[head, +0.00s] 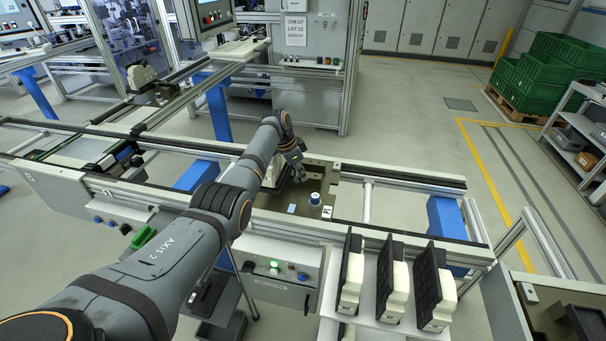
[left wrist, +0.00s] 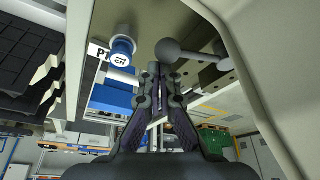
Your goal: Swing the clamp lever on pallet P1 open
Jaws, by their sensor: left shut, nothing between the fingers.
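Pallet P1 (head: 274,203) is a dark olive plate on the conveyor, with a white label (head: 327,212) at its near right corner. A blue and white capped cylinder (head: 315,198) stands beside the label; it also shows in the left wrist view (left wrist: 122,50). The clamp lever, a grey bar with a ball knob (left wrist: 168,51), shows in the left wrist view; the arm hides it in the head view. My left gripper (head: 299,172) is over the pallet. Its fingertips (left wrist: 155,72) are together and empty, close beside the ball knob; contact cannot be told. My right gripper is not in view.
Several black-and-cream parts (head: 393,280) stand on a white shelf at the near right. A control box with buttons (head: 276,267) is below the conveyor's near rail. The conveyor right of the pallet is open. Green crates (head: 552,70) are far off on the right.

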